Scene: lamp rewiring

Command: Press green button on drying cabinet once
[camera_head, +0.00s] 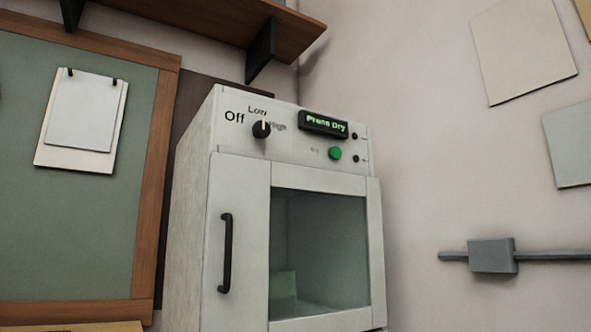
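The white drying cabinet (190,240) stands in the corner, its front facing me and slightly turned. A black knob (261,129) is left of the button, among the labels Off, Low and High. The door is shut and has a black handle (226,253) and a glass window (320,245); a pale block shows dimly behind the glass. My gripper is not in view.
A green board (75,215) with a brown frame and clipped papers (84,118) hangs on the left. A brown shelf (200,18) juts out above the cabinet. A grey box on a rail (492,256) is on the right wall. Nothing visible blocks the cabinet's front.

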